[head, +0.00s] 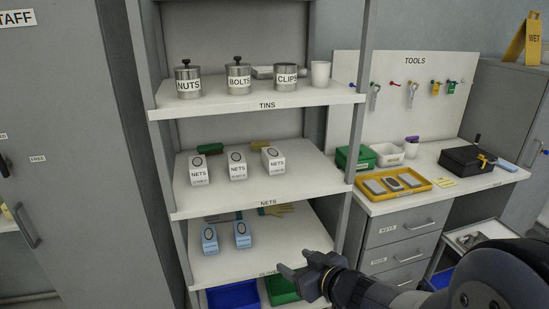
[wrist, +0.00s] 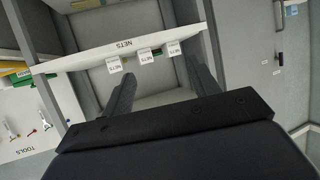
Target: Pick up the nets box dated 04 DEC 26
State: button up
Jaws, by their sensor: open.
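Three white nets boxes stand in a row on the middle shelf, marked NETS (head: 270,201): a left one (head: 198,170), a middle one (head: 237,166) and a right one (head: 273,160). Each has a dark ring on its upper face and small print below its name, too small to read, so I cannot tell which is dated 04 DEC 26. The boxes also show small in the wrist view (wrist: 146,56). My gripper (head: 293,271) is open and empty, in front of and below that shelf, to the right, apart from the boxes. Its spread fingers show in the wrist view (wrist: 162,68).
The top shelf (head: 330,97) holds tins and a white cup. The lower shelf (head: 300,245) holds two blue boxes (head: 226,237). Blue and green bins sit beneath. Right of the rack is a workbench (head: 385,205) with a yellow tray (head: 394,184).

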aim_at(273, 160)
jog(key=i+j+z, duration=0.3)
jog(key=i+j, duration=0.3)
jog(key=i, duration=0.15)
jog(key=i+j+z, duration=0.3)
jog(key=i+j, duration=0.4)
